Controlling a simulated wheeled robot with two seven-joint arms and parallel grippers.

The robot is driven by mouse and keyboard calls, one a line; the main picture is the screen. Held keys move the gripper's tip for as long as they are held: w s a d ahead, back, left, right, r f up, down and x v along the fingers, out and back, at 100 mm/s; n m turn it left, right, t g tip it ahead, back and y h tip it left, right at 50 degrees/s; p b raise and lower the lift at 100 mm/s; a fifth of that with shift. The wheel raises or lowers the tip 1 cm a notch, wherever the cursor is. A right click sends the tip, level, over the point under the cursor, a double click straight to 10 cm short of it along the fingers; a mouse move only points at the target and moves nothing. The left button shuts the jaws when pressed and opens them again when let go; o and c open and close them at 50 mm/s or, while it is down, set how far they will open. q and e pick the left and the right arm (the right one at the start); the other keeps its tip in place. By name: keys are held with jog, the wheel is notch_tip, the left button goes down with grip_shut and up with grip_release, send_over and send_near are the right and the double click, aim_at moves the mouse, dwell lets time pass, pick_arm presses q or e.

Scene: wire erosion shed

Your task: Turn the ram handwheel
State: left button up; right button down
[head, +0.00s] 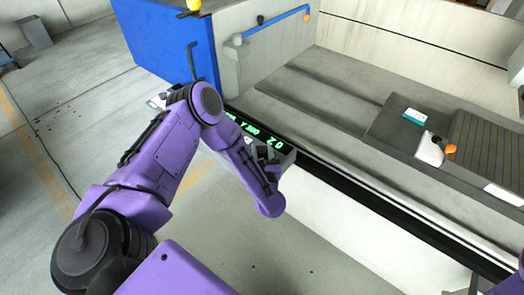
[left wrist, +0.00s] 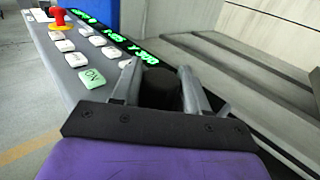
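A dark round knob (left wrist: 160,90), which looks like the ram handwheel, shows in the left wrist view at the end of the control panel (left wrist: 70,66). My left gripper (left wrist: 159,72) has one finger on each side of it, very close to it. I cannot tell whether the fingers press on it. In the head view my left gripper (head: 268,154) is over the right end of the panel, and my wrist and forearm hide most of it. My right gripper is out of view.
The panel has a green ON button (left wrist: 92,77), several white buttons, a red mushroom button (left wrist: 58,17) and a green readout (head: 243,127). A blue cabinet side (head: 170,45) stands behind. The machine bed (head: 340,95) lies right, with a white-and-orange item (head: 432,149).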

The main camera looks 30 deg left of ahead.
pick_arm(q)
jog(key=shift+c, duration=1.3)
jog(key=shift+h, duration=0.3)
jog(key=m+t+h+b, duration=0.1)
jog(key=m+t+h, duration=0.2)
jog(key=m+h, duration=0.1)
jog(key=shift+a+f+h, duration=0.1)
jog(key=shift+h, duration=0.3)
jog(key=m+t+h, duration=0.1)
jog(key=m+h, duration=0.1)
jog(key=h, duration=0.2)
jog(key=shift+m+b, duration=0.3)
jog(key=shift+b, duration=0.1)
jog(key=m+h, duration=0.3)
jog(key=h, duration=0.2)
jog(key=shift+m+h, duration=0.3)
jog(key=shift+m, duration=0.1)
jog(key=m+g+h, duration=0.1)
jog(key=m+h, duration=0.1)
jog(key=h, duration=0.1)
jog(key=m+g+h+b, duration=0.1)
jog(key=m+h, duration=0.1)
jog(key=h, duration=0.1)
jog(key=shift+g+h, duration=0.3)
jog(key=shift+g, duration=0.1)
jog(key=shift+m+g+h+b, duration=0.7)
jog(key=shift+m+g+h, duration=1.1)
jog(key=shift+m+h, duration=0.15)
jog(key=shift+g+h, duration=0.25)
jog(key=shift+g, duration=0.05)
